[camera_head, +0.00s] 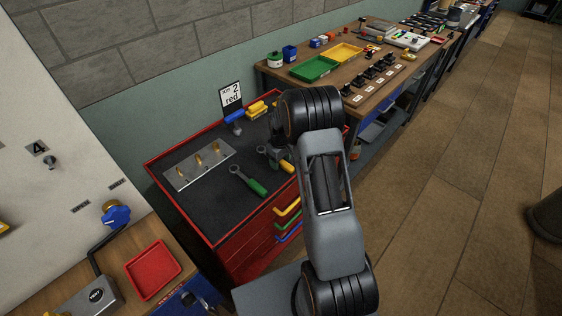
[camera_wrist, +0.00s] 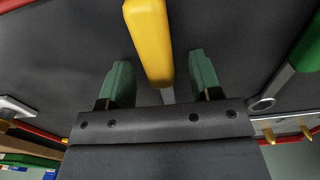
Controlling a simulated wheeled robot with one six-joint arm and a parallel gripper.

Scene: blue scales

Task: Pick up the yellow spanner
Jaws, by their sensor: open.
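The yellow spanner lies on the black top of a red tool cabinet, its yellow handle (camera_head: 287,166) showing just left of my arm in the head view. In the wrist view its yellow handle (camera_wrist: 149,40) runs between my fingers, and a bit of grey shaft shows below it. My gripper (camera_wrist: 158,62) is open, with one green fingertip on each side of the handle and a gap on both sides. My arm hides most of the gripper in the head view. Part of the spanner is hidden by the gripper body in the wrist view.
A green-handled spanner (camera_head: 250,182) lies nearby on the cabinet top (camera_head: 190,210). A metal plate with brass pegs (camera_head: 199,165) is at the left. Blue- and yellow-handled tools (camera_head: 234,117) lie at the back by a sign. A red tray (camera_head: 153,269) sits on the front bench.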

